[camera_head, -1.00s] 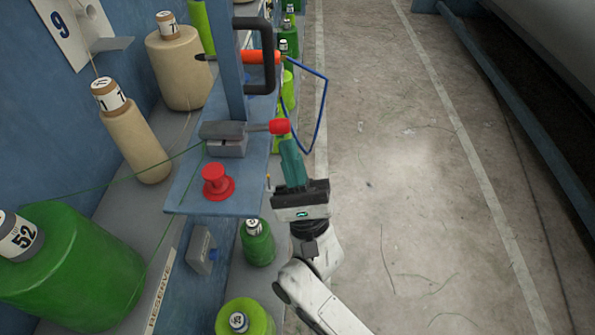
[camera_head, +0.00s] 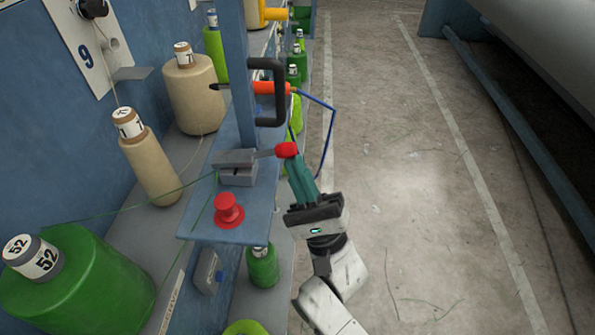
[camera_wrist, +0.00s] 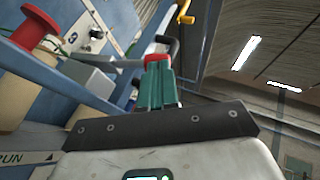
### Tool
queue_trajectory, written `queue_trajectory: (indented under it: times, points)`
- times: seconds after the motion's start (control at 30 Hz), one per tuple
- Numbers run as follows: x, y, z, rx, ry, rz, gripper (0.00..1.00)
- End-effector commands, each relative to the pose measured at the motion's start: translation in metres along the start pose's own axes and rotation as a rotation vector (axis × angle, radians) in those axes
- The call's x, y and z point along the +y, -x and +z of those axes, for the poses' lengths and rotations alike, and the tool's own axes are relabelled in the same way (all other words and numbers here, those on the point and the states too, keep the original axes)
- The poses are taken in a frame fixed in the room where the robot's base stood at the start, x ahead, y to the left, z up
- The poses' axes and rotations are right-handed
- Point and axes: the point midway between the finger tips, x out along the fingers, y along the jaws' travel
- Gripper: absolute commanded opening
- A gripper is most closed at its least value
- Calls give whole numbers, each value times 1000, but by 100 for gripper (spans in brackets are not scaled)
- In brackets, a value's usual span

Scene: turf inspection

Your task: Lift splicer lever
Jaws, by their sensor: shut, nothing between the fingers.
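The splicer (camera_head: 238,175) is a small grey box with a flat lid on the blue shelf (camera_head: 262,200). Its lever (camera_head: 265,153) sticks out to the right over the shelf edge and ends in a red knob (camera_head: 286,149). My gripper (camera_head: 292,162) has teal fingers, shut and empty, with the tips at the underside of the knob. In the wrist view the knob (camera_wrist: 156,58) shows just beyond the fingertips (camera_wrist: 155,72). It seems to touch them, but the contact itself is hidden. The lever looks close to level, tilted slightly up towards the knob.
A red spool-shaped piece (camera_head: 229,210) stands on the shelf in front of the splicer. A blue post (camera_head: 238,80) with a black handle (camera_head: 281,92) rises behind it. Yarn cones (camera_head: 148,170) stand at left, with green thread. The floor at right (camera_head: 400,180) is clear.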

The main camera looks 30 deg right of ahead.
Motion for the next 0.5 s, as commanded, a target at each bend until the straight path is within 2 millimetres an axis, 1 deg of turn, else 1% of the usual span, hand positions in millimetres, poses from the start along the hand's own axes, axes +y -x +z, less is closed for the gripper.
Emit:
queue_trajectory:
  times: [0.03,0.33,0.5]
  points:
    - [-6,-11,6,-1,19,37,0]
    - [-18,-46,24,-4,144,291,0]
    - [-19,-64,33,-2,142,291,0]
